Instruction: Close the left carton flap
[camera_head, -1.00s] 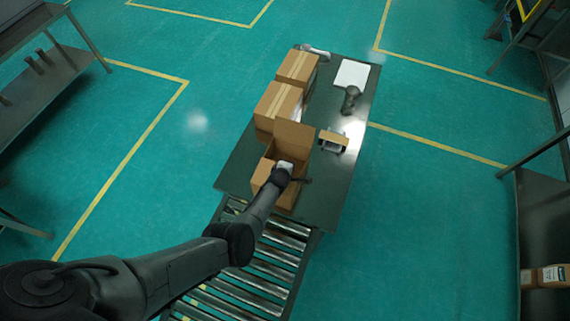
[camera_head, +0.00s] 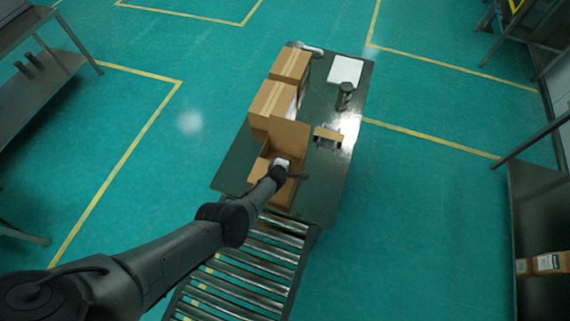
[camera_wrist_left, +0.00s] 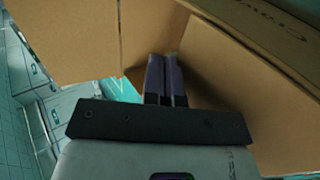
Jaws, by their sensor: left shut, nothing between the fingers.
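The open carton (camera_head: 262,165) stands at the near end of the dark table, just before the roller conveyor. Its far flap (camera_head: 289,134) stands upright. My left gripper (camera_head: 290,169) is over the carton's opening, and my arm hides part of the near side. In the left wrist view the gripper's two fingers (camera_wrist_left: 166,80) are together with nothing between them. Brown cardboard panels (camera_wrist_left: 220,85) of the carton surround the fingers there, and a raised panel (camera_wrist_left: 148,32) rises in front. I cannot tell whether the fingers touch cardboard. My right gripper is not in view.
Two taped cartons (camera_head: 273,104) stand behind the open one on the table (camera_head: 232,165). A tape dispenser (camera_head: 328,137), a dark handheld device (camera_head: 346,92) and a white sheet (camera_head: 346,69) lie to the right. The roller conveyor (camera_head: 245,262) runs toward me.

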